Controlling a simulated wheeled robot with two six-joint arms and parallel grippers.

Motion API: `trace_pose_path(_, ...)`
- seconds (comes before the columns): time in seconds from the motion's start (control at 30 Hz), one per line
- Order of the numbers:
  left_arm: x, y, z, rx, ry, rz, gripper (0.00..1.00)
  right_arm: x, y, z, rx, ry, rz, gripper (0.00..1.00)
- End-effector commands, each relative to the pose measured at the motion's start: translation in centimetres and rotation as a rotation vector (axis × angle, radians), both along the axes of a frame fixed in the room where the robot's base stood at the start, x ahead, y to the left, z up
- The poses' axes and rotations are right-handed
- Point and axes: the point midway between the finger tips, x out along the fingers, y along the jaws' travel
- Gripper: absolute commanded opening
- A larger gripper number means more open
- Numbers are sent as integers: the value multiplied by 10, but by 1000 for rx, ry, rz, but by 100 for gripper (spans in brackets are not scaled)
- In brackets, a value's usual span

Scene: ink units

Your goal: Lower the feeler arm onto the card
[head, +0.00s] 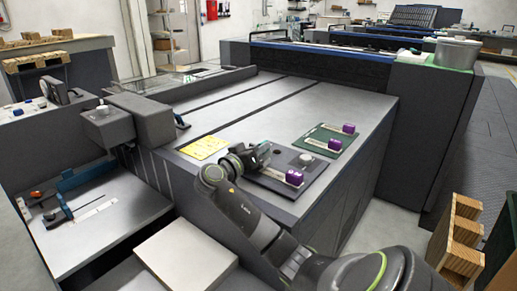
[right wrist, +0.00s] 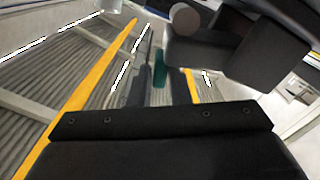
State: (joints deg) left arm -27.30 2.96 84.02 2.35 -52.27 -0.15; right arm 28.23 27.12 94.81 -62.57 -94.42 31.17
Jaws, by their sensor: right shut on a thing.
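A dark plate (head: 262,180) lies on the grey machine top at its near right edge. On it are a pale strip (head: 274,173), a purple block (head: 294,177) at the strip's right end and a round grey knob (head: 306,158). My right gripper (head: 264,152) is low over the plate's left part, left of the knob. It is shut on a small part that its own fingers mostly hide; this seems to be the feeler arm, but its shape and angle cannot be told. The right wrist view shows neither the card nor the fingertips clearly. My left gripper is not in view.
A yellow sheet (head: 203,148) lies left of my gripper. The machine top (head: 255,115) behind is clear. A wooden crate (head: 455,235) stands at right.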

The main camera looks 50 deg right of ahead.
Motion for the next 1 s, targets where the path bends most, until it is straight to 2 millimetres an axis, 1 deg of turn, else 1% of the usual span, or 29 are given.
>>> trace_pose_path(0.03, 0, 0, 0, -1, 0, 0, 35, -2, 0, -6, 9, 13, -7, 0)
trace_pose_path(0.4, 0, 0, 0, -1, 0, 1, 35, -2, 0, -6, 9, 15, -6, 0)
trace_pose_path(0.43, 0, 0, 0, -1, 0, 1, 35, -2, 0, -6, 9, 15, -6, 19)
trace_pose_path(0.53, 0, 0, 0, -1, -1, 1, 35, -1, 0, -5, 7, 12, -5, 33)
trace_pose_path(0.57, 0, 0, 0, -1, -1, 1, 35, -1, 0, -5, 7, 12, -5, 35)
trace_pose_path(0.87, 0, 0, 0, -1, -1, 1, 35, -1, 2, -3, 4, 5, -2, 35)
trace_pose_path(1.0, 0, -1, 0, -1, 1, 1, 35, -1, 15, -4, 6, 6, 0, 35)
